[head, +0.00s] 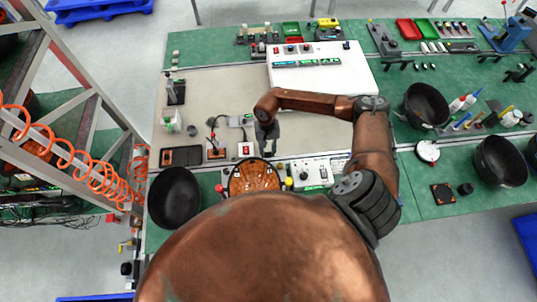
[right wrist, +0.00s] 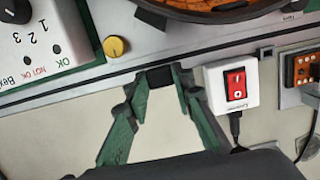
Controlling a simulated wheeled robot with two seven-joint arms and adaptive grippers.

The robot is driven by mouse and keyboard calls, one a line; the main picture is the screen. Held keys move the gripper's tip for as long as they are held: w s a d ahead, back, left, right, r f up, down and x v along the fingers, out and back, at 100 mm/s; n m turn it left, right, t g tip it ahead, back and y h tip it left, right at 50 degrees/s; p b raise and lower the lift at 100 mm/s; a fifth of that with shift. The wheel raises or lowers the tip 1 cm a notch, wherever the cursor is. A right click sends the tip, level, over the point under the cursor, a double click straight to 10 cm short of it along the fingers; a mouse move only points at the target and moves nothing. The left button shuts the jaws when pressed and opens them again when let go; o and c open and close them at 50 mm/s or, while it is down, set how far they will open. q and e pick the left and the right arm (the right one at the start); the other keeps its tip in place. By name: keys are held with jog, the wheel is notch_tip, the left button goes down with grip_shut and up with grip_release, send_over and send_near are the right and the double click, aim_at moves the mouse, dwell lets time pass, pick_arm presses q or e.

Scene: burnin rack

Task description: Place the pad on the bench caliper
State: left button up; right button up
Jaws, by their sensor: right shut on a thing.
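My right gripper (head: 266,143) points down over the pale middle of the bench. In the right wrist view its grey-green fingers (right wrist: 160,84) converge on a small dark block (right wrist: 160,77), which I take to be the pad. The block is gripped between the fingertips, near the edge of the pale mat; the gap below it cannot be judged. In the head view it is too small to make out. I cannot tell for certain which item is the bench caliper. My left gripper is not in view.
A white box with a red switch (right wrist: 235,86) is close beside the gripper. A round orange-filled dish (head: 253,177) and a white control box (head: 312,174) lie nearby. A black bowl (head: 174,198) is at left. A large white panel (head: 318,68) stands at the back.

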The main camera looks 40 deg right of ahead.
aim_at(268, 153)
notch_tip(268, 153, down, 2)
jog(key=shift+s+f, duration=0.1)
jog(key=shift+f, duration=0.6)
jog(key=shift+o, duration=1)
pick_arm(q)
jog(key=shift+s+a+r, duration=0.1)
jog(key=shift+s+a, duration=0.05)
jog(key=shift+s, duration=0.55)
pick_arm(e)
jog(key=o, duration=0.5)
jog(key=shift+c, duration=0.2)
